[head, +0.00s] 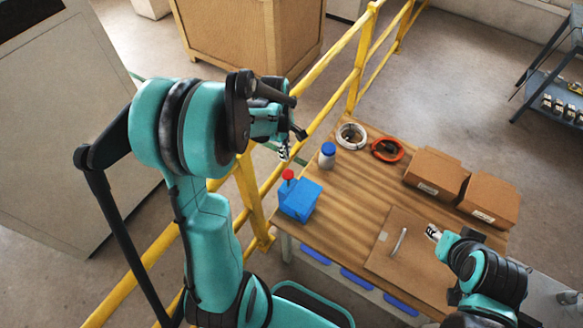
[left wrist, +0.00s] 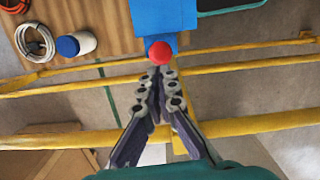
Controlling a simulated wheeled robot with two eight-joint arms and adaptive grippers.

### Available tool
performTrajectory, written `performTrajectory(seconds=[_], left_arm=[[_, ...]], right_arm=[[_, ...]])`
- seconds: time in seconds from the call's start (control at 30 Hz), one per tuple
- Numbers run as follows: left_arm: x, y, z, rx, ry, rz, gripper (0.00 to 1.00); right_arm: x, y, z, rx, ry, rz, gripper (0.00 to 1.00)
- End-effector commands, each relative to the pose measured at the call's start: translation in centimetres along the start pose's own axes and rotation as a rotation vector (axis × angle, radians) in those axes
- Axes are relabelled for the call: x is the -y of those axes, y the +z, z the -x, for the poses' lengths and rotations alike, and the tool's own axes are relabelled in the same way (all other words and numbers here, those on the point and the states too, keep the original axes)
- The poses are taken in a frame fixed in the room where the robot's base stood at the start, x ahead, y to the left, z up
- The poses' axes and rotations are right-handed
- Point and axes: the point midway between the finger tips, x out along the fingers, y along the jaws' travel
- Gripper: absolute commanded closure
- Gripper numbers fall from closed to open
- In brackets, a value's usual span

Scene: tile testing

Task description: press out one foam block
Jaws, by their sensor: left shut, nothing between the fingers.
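A blue block-shaped object (head: 299,201) with a red round top (head: 288,175) stands at the left edge of the wooden table. In the left wrist view the blue body (left wrist: 163,18) and red top (left wrist: 159,52) show just beyond my fingertips. My left gripper (head: 284,153) is shut and empty, above the red top in the head view. In the left wrist view its fingertips (left wrist: 161,72) meet close to the red top; I cannot tell whether they touch. My right gripper (head: 434,232) is over the table's right part; its finger opening is too small to judge.
A white bottle with a blue cap (head: 327,156), a white cable coil (head: 351,136) and an orange coil (head: 387,149) lie behind the blue object. Two cardboard boxes (head: 436,176) stand at the back right. A brown board (head: 384,265) carries a silver rod (head: 399,241). Yellow railing (head: 250,195) runs along the left.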

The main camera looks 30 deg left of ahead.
Motion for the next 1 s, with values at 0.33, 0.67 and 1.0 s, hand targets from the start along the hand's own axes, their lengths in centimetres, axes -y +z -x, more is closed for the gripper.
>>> performTrajectory(seconds=[0.33, 0.67, 1.0], left_arm=[[0.0, 0.0, -0.4, 0.0, 0.001, -0.003, 1.0], [0.0, 0.0, -3.7, 0.0, 0.001, -0.004, 1.0], [0.0, 0.0, -7.0, 0.0, 0.001, -0.004, 1.0]], right_arm=[[0.0, 0.2, -0.3, 0.0, 0.0, 0.0, 0.6], [0.0, 1.6, -2.2, 0.0, 0.0, 0.0, 0.6], [0.0, 2.8, -4.0, 0.0, 0.0, 0.0, 0.6]])
